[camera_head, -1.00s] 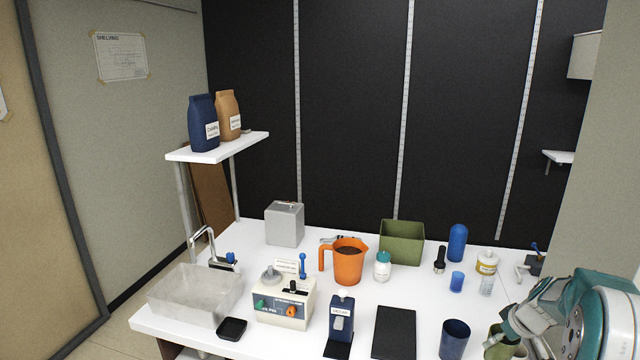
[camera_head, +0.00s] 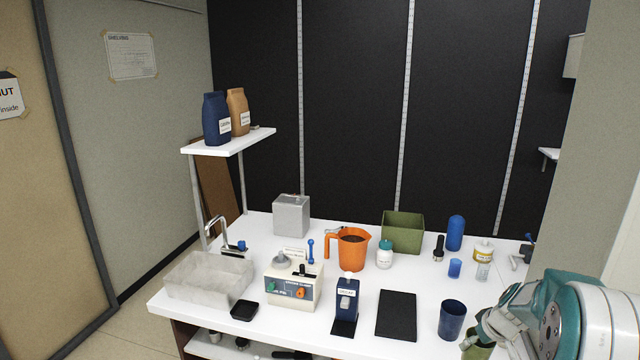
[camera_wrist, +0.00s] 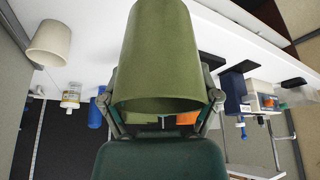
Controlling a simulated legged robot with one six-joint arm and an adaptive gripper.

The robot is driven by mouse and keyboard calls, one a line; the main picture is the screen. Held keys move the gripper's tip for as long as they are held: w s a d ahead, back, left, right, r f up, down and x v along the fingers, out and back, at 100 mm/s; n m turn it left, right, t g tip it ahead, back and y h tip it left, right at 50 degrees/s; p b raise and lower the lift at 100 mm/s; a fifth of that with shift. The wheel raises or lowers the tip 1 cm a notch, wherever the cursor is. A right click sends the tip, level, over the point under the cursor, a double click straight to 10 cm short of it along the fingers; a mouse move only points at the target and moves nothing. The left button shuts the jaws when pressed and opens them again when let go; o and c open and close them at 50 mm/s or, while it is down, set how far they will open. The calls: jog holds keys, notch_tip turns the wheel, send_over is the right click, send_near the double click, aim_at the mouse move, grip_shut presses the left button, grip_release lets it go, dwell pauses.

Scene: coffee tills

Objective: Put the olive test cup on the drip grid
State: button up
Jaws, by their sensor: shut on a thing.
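My gripper (camera_head: 482,338) is shut on the olive test cup (camera_head: 476,351) at the lower right of the head view, near the counter's front right. In the wrist view the cup (camera_wrist: 155,55) fills the middle, with the fingers of my gripper (camera_wrist: 163,104) on both its sides. The fingers and arm hide part of the cup in the head view. A flat black rectangular panel (camera_head: 396,315) lies on the counter left of the cup. A smaller black square pad (camera_head: 244,310) lies at the front left. I cannot tell which of these is the drip grid.
A dark blue cup (camera_head: 452,320) stands between the black panel and my gripper. A dark blue dispenser (camera_head: 346,300) stands left of the panel. Behind are an orange jug (camera_head: 349,249), a white jar (camera_head: 384,255) and a green bin (camera_head: 403,231). A cream machine (camera_head: 293,287) stands further left.

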jog(key=w+a+f+m+h, duration=0.1)
jog(key=a+f, duration=0.2)
jog(key=a, duration=0.7)
jog(key=a+f+m, duration=0.2)
jog(key=a, duration=0.9)
jog(key=s+f, duration=0.4)
jog(key=f, duration=0.2)
jog(key=shift+s+d, duration=0.1)
